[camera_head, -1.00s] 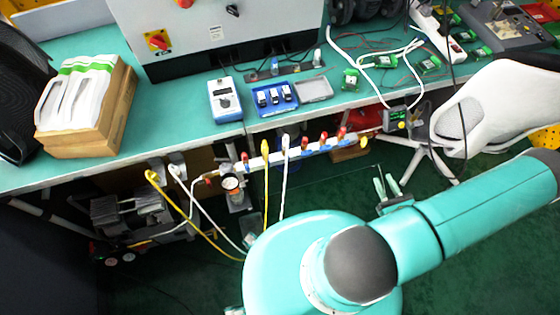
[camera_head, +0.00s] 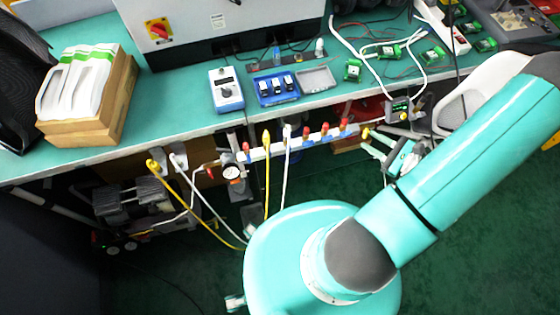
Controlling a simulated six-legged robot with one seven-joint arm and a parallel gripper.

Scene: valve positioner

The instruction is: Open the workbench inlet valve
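A white and blue valve manifold (camera_head: 297,146) runs under the front edge of the workbench (camera_head: 190,128). It carries several small red-handled valves (camera_head: 325,130) and a yellow fitting (camera_head: 366,133) at its right end. A pressure gauge (camera_head: 232,172) hangs at its left, with a small red handle (camera_head: 211,168) beside it. No label shows which valve is the inlet. My gripper (camera_head: 369,143) points left just right of the manifold's right end. Its two pale fingers are apart with nothing seen between them. I cannot tell whether a finger touches the yellow fitting.
Yellow and white hoses (camera_head: 285,180) hang from the manifold. A blue tray (camera_head: 276,88), a meter (camera_head: 226,90), a box of white items (camera_head: 88,105) and green circuit boards (camera_head: 389,52) lie on the bench. A white chair (camera_head: 480,95) stands behind my arm. The green floor is mostly clear.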

